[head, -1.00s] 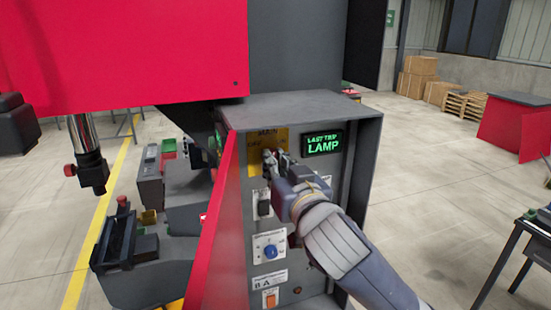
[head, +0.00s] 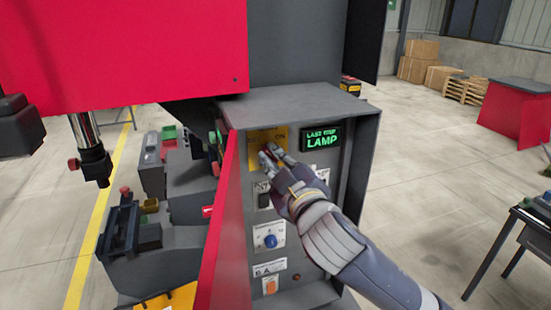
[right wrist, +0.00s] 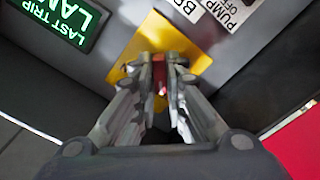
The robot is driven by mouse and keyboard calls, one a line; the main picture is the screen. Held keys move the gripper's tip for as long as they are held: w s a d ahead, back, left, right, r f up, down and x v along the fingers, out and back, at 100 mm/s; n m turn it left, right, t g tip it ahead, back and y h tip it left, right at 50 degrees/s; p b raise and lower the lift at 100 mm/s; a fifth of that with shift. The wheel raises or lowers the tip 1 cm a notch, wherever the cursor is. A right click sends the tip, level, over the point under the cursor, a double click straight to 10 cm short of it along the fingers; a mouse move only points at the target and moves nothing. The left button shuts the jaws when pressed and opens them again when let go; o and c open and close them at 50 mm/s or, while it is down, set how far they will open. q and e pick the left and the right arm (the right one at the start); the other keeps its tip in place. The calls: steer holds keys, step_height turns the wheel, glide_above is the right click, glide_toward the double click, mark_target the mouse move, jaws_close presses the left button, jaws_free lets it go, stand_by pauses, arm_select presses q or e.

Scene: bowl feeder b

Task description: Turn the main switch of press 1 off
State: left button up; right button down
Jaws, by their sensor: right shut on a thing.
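The main switch is a small red handle (right wrist: 161,76) on a yellow plate (right wrist: 165,38) of the press's control panel. In the head view the yellow plate (head: 256,136) is at the panel's upper left, with "ON" legible and the other lettering partly covered. My right gripper (head: 270,153) is at the plate, its two fingers closed on the red handle. In the right wrist view my right gripper's fingertips (right wrist: 166,68) stand on both sides of the handle. The fingers hide part of it, so its exact angle is hard to tell. My left gripper is not in view.
A green-lit "LAST TRIP LAMP" sign (head: 322,138) is right of the plate. Below are a blue knob (head: 270,241) and an orange switch (head: 270,286). A red side panel (head: 222,225) juts out at the left. A dark table (head: 525,225) stands at the right; floor between is clear.

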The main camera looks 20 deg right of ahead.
steer(key=shift+n, duration=0.4)
steer(key=c, duration=1.6)
jaws_free()
steer(key=shift+c, duration=0.2)
steer(key=shift+m, duration=0.3)
